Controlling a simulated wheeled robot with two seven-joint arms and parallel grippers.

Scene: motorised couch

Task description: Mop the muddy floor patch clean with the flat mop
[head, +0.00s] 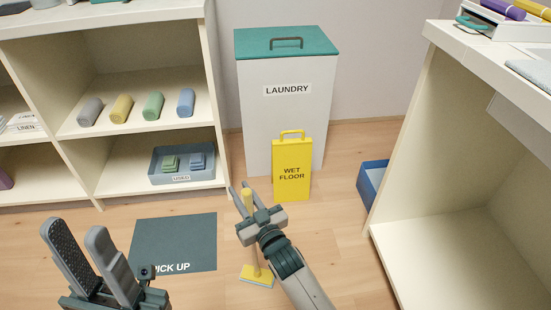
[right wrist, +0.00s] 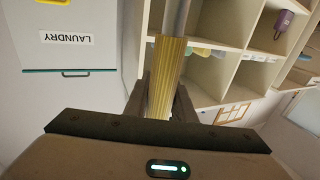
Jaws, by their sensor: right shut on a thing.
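The flat mop has a yellow head with a blue lower edge (head: 257,275) and a thin upright handle, low over the wood floor between the dark mat and my right forearm. I cannot tell whether the head touches the floor. My right gripper (head: 240,201) is shut on the mop's yellow grip, which also shows between the fingers in the right wrist view (right wrist: 167,80). My left gripper (head: 75,228) is empty at the lower left, its two fingers apart. No muddy patch shows in either view; my right arm covers part of the floor.
A yellow wet floor sign (head: 292,172) stands before the white laundry bin (head: 285,118). A dark "PICK UP" mat (head: 175,240) lies left of the mop. Shelves (head: 140,135) stand at left, an open cabinet (head: 455,235) at right, with a blue bin (head: 373,183) beside it.

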